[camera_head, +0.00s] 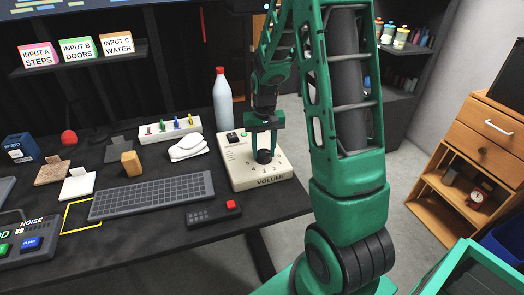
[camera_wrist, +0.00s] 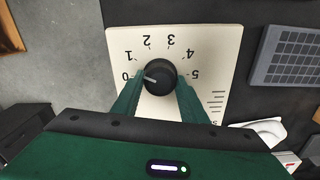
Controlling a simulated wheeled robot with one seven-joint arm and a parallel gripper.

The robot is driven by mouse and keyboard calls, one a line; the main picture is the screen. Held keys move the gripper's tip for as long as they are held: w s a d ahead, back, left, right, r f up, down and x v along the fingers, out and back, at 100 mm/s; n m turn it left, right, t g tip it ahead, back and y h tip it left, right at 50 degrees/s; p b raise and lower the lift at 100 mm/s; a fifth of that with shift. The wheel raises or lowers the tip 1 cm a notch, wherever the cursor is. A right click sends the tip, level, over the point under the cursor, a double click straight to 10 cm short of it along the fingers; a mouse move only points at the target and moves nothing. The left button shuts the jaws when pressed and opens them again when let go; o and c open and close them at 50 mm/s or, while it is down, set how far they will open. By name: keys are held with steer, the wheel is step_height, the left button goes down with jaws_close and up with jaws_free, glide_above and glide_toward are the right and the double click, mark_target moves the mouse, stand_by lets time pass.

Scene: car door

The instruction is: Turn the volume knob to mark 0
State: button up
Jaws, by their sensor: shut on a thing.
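The volume box (camera_head: 262,182) is a cream block on the right end of the desk, with VOLUME on its front. Its dark round knob (camera_head: 264,157) shows below my gripper (camera_head: 265,148). In the wrist view the knob (camera_wrist: 160,73) sits among the numbers 0 to 5. Its white pointer line points left, towards the 0 mark (camera_wrist: 125,76) or very near it. My green fingers (camera_wrist: 159,84) stand on both sides of the knob and are shut on it. The knob's sides at the fingers are partly hidden.
A bottle (camera_head: 222,100) stands behind the box. A white folded item (camera_head: 188,148), a keyboard (camera_head: 152,194) and a dark remote with a red button (camera_head: 213,213) lie to its left. A wooden shelf unit (camera_head: 485,155) stands at the right beyond open floor.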

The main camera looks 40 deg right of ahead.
mark_target(263, 151)
steer(key=n, duration=0.4)
steer(key=shift+w+d+r+n, duration=0.15)
steer(key=shift+w+n, duration=0.1)
steer(key=shift+n, duration=0.15)
stand_by(0.4)
steer(key=o, duration=1)
steer(key=shift+o, duration=0.2)
steer(key=shift+s, duration=0.1)
step_height(263, 151, up, 10)
steer(key=shift+r, duration=0.25)
